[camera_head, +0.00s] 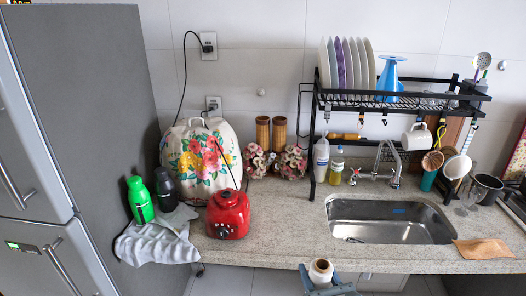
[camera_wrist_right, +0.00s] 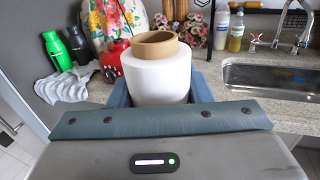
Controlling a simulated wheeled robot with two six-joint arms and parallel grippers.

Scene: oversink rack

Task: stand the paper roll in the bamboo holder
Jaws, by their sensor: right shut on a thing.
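The paper roll (camera_head: 320,270) is white with a brown cardboard core. It is upright in my right gripper (camera_head: 322,283), in front of the counter's front edge. In the right wrist view the paper roll (camera_wrist_right: 157,78) stands between the two blue-grey fingers of my right gripper (camera_wrist_right: 160,90), which is shut on it. The bamboo holder (camera_head: 263,133) appears as two upright bamboo tubes side by side at the back of the counter, against the tiled wall. The roll is well apart from it. My left gripper is not in view.
A red appliance (camera_head: 228,214), a floral cover (camera_head: 202,165) and flowers (camera_head: 291,163) stand near the tubes. The black dish rack (camera_head: 395,100) spans the sink (camera_head: 390,220) to the right. Bare counter (camera_head: 285,215) lies between the red appliance and sink.

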